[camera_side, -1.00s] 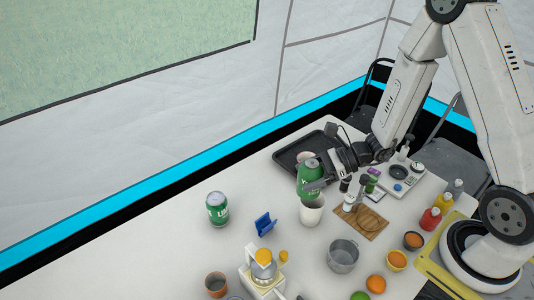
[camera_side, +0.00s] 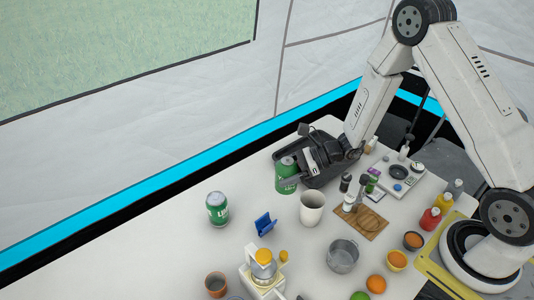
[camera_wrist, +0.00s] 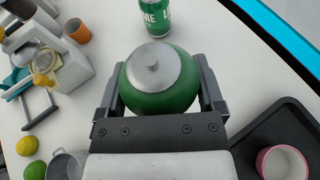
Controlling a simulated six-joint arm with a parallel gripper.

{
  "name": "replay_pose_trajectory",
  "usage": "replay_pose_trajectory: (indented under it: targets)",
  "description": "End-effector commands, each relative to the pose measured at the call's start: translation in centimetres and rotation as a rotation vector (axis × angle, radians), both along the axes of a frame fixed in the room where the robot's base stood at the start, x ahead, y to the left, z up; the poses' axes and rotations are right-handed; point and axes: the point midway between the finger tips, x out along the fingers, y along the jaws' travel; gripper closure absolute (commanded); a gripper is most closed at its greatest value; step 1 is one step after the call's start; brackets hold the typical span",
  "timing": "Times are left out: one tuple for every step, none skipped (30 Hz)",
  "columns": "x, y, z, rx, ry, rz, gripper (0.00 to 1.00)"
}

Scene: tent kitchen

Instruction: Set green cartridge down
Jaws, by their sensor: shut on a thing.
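The green cartridge (camera_side: 286,178) is a green can-like cylinder with a grey top and white lettering. My gripper (camera_side: 290,176) is shut on it and holds it upright at the left edge of the black tray. In the wrist view the cartridge (camera_wrist: 160,82) sits between the two fingers of my gripper (camera_wrist: 160,95), its grey knobbed lid facing the camera. I cannot tell whether its base touches the table. A second green cartridge (camera_side: 217,208) stands on the table to the left; it also shows at the top of the wrist view (camera_wrist: 154,18).
A white cup (camera_side: 311,209) stands just in front of the held cartridge. A blue holder (camera_side: 264,224) is to the left of the cup. The black tray (camera_wrist: 262,128) holds a pink-rimmed cup (camera_wrist: 283,163). White table between the two cartridges is clear.

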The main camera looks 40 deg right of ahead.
Motion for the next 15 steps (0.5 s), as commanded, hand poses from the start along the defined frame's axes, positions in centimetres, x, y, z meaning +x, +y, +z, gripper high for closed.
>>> replay_pose_trajectory:
  targets:
    - [0.7, 0.1, -0.3, 0.001, -0.001, 0.001, 0.88]
    - [1.1, 0.1, -0.5, 0.001, -0.001, 0.000, 0.88]
    - [1.6, 0.2, -0.7, 0.000, -0.001, 0.000, 0.88]
    - [2.0, 0.2, -0.9, 0.001, -0.002, 0.001, 0.88]
    - [2.3, 0.3, -1.2, 0.001, 0.000, 0.001, 0.88]
    - [2.6, 0.3, -1.7, 0.002, 0.001, 0.000, 0.88]
    - [2.9, 0.3, -2.0, 0.002, 0.001, 0.001, 0.88]
    - [3.1, 0.4, -2.4, 0.002, 0.001, 0.000, 0.88]
    - [3.5, 0.4, -2.8, 0.002, 0.001, 0.001, 0.88]
    - [3.7, 0.4, -3.1, 0.002, 0.001, 0.000, 0.88]
    - [4.0, 0.4, -3.5, 0.002, 0.001, 0.001, 0.88]
    - [4.4, 0.5, -3.9, 0.002, 0.001, 0.001, 0.88]
    - [4.7, 0.5, -4.2, 0.002, 0.001, 0.001, 0.88]
    - [4.9, 0.5, -4.5, 0.001, -0.001, 0.000, 0.88]
    - [5.2, 0.5, -4.9, 0.000, 0.000, 0.000, 0.88]
